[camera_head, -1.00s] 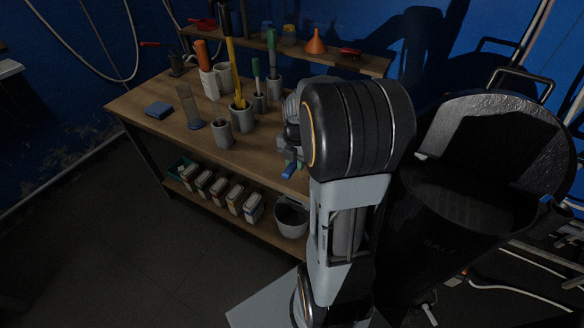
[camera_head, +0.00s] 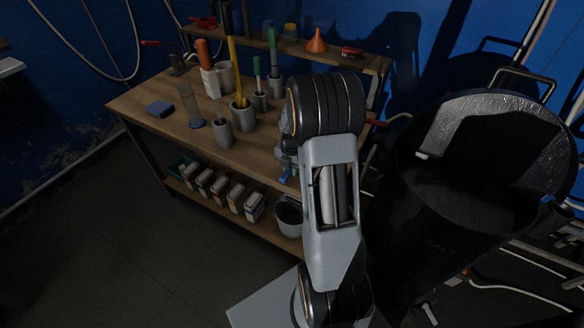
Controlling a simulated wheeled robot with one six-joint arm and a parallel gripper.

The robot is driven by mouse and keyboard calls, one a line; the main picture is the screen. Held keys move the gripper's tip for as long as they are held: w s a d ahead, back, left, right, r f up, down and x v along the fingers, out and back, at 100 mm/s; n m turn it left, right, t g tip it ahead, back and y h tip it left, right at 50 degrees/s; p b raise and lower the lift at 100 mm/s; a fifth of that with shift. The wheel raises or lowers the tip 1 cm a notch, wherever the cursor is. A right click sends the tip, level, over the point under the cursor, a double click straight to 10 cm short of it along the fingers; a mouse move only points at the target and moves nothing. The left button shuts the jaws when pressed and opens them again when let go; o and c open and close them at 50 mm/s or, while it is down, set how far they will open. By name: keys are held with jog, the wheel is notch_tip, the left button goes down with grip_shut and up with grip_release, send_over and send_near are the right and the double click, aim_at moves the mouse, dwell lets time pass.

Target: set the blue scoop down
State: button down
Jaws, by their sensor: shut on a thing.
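My gripper (camera_head: 287,158) is over the right part of the wooden workbench, mostly hidden behind my own dark arm joint. It is shut on a blue thing, which I take to be the blue scoop (camera_head: 286,174). Only a small blue part shows below the gripper, near the bench's front edge. The scoop's full shape and the fingertips are hidden. I cannot tell whether the scoop touches the bench top (camera_head: 190,140).
Several grey pots with tools (camera_head: 243,117), a clear cylinder (camera_head: 190,105) and a blue block (camera_head: 160,109) stand on the bench. A raised shelf (camera_head: 365,62) runs behind. White cartons (camera_head: 220,187) and a bucket (camera_head: 289,217) sit below. A large black bin (camera_head: 440,215) stands right.

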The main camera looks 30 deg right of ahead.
jog(key=shift+f, duration=0.1)
jog(key=c, duration=1.4)
grip_release()
jog(key=shift+f, duration=0.1)
jog(key=o, duration=0.5)
